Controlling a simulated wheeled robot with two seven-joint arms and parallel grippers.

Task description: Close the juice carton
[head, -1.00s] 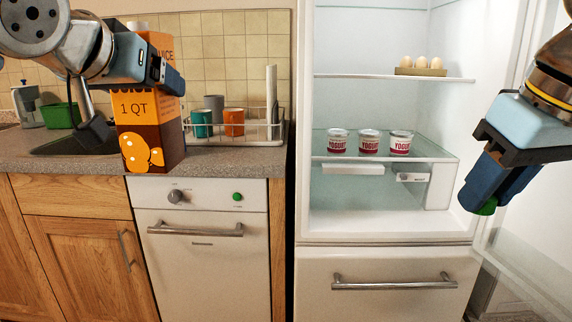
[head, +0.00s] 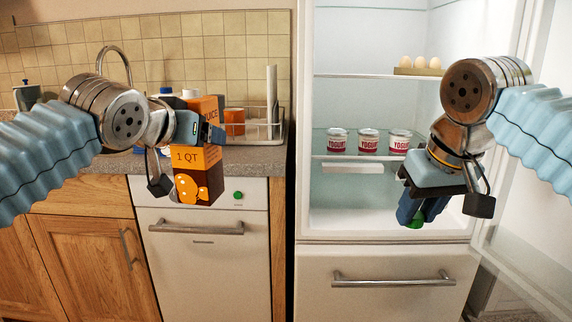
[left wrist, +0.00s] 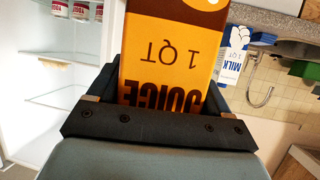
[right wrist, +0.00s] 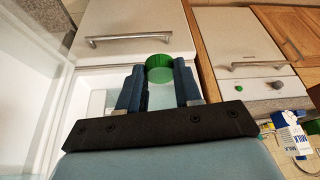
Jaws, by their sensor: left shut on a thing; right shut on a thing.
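The orange and brown juice carton (head: 196,180) is upright in the head view, held in front of the counter and dishwasher. My left gripper (head: 205,130) is shut on its upper part, and the carton also fills the middle of the left wrist view (left wrist: 170,60). My right gripper (head: 420,210) is shut on a green cap (right wrist: 159,68), which shows between its fingertips in the right wrist view. In the head view the cap is a small green patch under the fingers, in front of the fridge and well right of the carton. The carton's spout is not clearly visible.
The open fridge holds yogurt jars (head: 368,141) and an egg tray (head: 419,71). Its door stands open at the right. A milk carton (left wrist: 233,55) stands on the counter by the sink. The space between my two grippers is clear.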

